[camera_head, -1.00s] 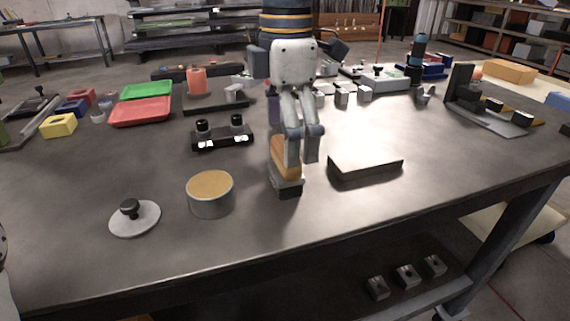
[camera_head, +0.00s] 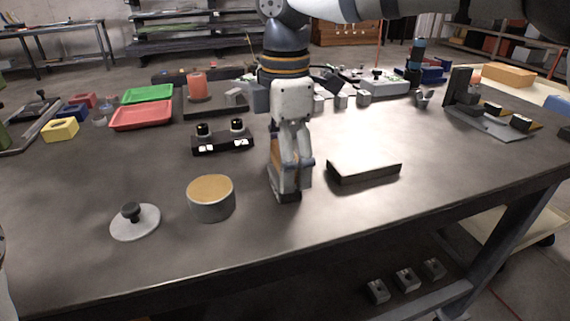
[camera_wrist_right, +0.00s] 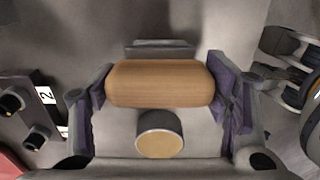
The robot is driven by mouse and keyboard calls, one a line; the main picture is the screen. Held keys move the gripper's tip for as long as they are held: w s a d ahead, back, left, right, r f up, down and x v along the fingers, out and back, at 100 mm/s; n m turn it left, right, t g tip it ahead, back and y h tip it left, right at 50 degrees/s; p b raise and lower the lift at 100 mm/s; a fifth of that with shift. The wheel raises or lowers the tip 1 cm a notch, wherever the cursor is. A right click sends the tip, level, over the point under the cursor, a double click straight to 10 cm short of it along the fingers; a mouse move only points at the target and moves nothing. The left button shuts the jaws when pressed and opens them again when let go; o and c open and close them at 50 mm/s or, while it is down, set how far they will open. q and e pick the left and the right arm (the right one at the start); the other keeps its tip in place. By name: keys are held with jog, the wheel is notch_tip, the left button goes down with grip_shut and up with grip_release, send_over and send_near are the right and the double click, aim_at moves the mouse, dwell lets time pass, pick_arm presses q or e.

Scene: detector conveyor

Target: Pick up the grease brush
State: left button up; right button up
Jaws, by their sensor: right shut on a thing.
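The grease brush has a wooden handle (camera_wrist_right: 160,83), seen large between the fingers in the right wrist view. In the head view its dark lower end (camera_head: 286,196) rests at the table top, and most of the rest is hidden behind my right gripper. My right gripper (camera_head: 290,178) points down over the brush. In the right wrist view its purple-padded fingers (camera_wrist_right: 160,88) touch the handle on both sides, shut on it. My left gripper is not in view.
A round tin with a tan top (camera_head: 211,197) stands left of the brush, and a lid with a black knob (camera_head: 135,221) lies farther left. A dark flat block (camera_head: 364,169) lies close on the right. A black two-post fixture (camera_head: 222,139) stands behind. The front table strip is clear.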

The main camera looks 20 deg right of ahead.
jog(key=shift+r, duration=0.35)
jog(key=r, duration=0.3)
jog(key=shift+s+r, duration=0.4)
jog(key=s+a+r, duration=0.1)
jog(key=s+r, duration=0.7)
jog(key=s, duration=0.5)
jog(key=shift+a+r+p, duration=0.15)
jog(key=shift+r+p, duration=0.05)
jog(key=shift+p, duration=0.25)
jog(key=o, duration=0.5)
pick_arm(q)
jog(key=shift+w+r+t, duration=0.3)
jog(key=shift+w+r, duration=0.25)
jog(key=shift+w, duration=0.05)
pick_arm(e)
jog(key=c, duration=0.3)
